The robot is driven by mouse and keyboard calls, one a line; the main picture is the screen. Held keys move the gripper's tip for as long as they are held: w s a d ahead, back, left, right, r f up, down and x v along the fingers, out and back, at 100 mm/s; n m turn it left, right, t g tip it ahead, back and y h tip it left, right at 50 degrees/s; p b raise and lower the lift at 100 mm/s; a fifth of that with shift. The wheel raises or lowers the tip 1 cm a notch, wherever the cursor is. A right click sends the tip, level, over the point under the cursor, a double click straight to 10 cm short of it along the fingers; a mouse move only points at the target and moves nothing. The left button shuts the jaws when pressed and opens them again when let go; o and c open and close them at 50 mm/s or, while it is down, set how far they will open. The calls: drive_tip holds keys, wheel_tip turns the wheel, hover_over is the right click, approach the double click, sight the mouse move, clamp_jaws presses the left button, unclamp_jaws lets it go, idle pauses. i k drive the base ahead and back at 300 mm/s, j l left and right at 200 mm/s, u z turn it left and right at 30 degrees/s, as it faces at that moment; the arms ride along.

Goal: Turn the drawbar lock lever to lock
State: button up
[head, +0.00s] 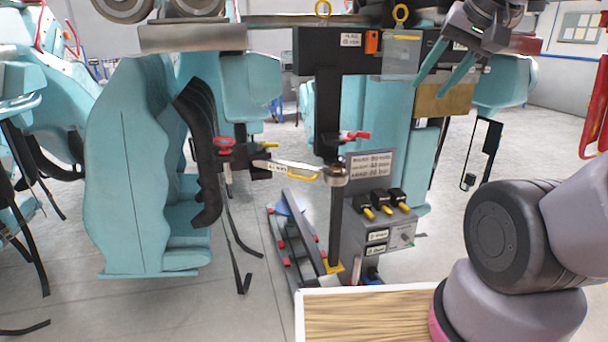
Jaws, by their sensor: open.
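A drawbar (285,165) runs level from the left car to a dark vertical post (327,110). A small red lever (355,136) sticks out to the right on the post, just above the joint. A red handwheel (224,144) sits at the bar's left end, and a yellow-tipped handle (303,178) lies along the bar. No readable label shows which of these is the drawbar lock lever. My gripper (429,89) is at the upper right, its two teal fingers apart and empty, pointing down and left. It is above and right of the red lever, apart from it.
A grey control box (378,232) with several yellow-tipped switches stands below right of the joint. Teal seats (130,170) fill the left. A white-rimmed wooden tabletop (365,315) is in front.

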sight(258, 146)
drive_tip(key=i+l, duration=0.55)
drive_tip(key=i, duration=0.25)
